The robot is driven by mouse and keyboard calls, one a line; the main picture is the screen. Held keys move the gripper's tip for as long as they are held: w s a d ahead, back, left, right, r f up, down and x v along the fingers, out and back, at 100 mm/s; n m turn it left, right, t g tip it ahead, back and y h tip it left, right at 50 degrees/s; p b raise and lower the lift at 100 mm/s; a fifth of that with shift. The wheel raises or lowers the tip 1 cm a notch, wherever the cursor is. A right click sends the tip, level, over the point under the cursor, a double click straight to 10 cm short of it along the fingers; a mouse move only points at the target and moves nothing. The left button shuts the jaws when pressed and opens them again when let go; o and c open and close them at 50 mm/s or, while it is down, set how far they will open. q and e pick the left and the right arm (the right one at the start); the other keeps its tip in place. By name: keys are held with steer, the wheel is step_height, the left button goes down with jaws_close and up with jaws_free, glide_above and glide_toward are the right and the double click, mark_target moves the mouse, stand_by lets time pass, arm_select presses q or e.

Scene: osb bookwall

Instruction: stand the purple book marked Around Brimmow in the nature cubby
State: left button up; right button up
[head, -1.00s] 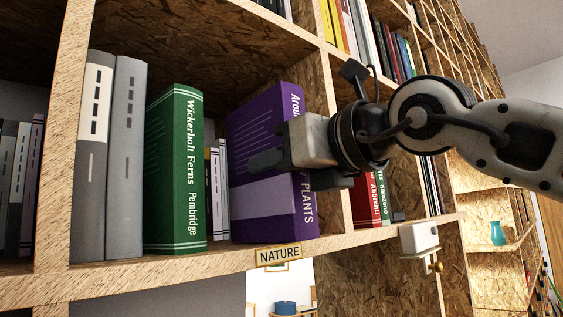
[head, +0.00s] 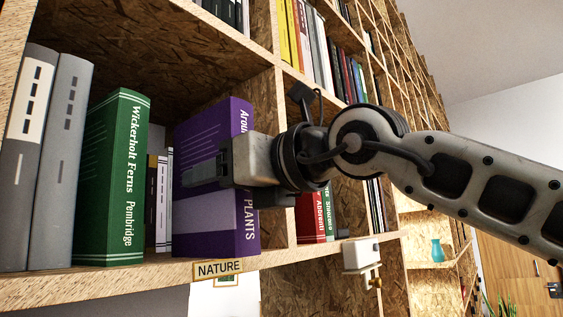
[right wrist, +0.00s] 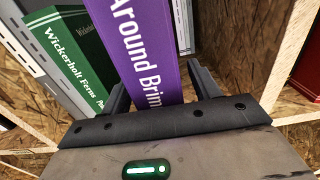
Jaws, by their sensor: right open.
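The purple book (head: 215,228), with "Arou…" and "PLANTS" on its spine, stands upright on the shelf of the cubby labelled NATURE (head: 219,268). In the right wrist view its spine reads "Around Brim…" (right wrist: 135,45). My right gripper (head: 207,170) is at the book's middle height, hiding part of its cover and spine. In the right wrist view the open fingers (right wrist: 160,88) lie on either side of the spine, with a visible gap at the right finger. My left gripper is not in view.
The green book Wickerholt Ferns (head: 112,180) and two grey books (head: 55,160) stand to the left. Smaller books (head: 158,200) show in the gap between green and purple. A wooden divider (head: 281,110) is right of the purple book, with a red book (head: 311,218) beyond it.

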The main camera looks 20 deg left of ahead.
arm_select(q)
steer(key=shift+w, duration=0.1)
arm_select(e)
steer(key=b+v, duration=0.2)
steer(key=shift+s+d+f, duration=0.1)
steer(key=shift+d+f, duration=0.1)
steer(key=shift+d, duration=0.15)
arm_select(q)
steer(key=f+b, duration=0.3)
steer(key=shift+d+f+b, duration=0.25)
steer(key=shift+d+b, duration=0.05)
steer(key=shift+b, duration=0.1)
arm_select(e)
steer(key=v, duration=1.3)
steer(key=shift+d+r, duration=0.15)
steer(key=shift+r, duration=0.2)
steer(key=shift+s, duration=0.1)
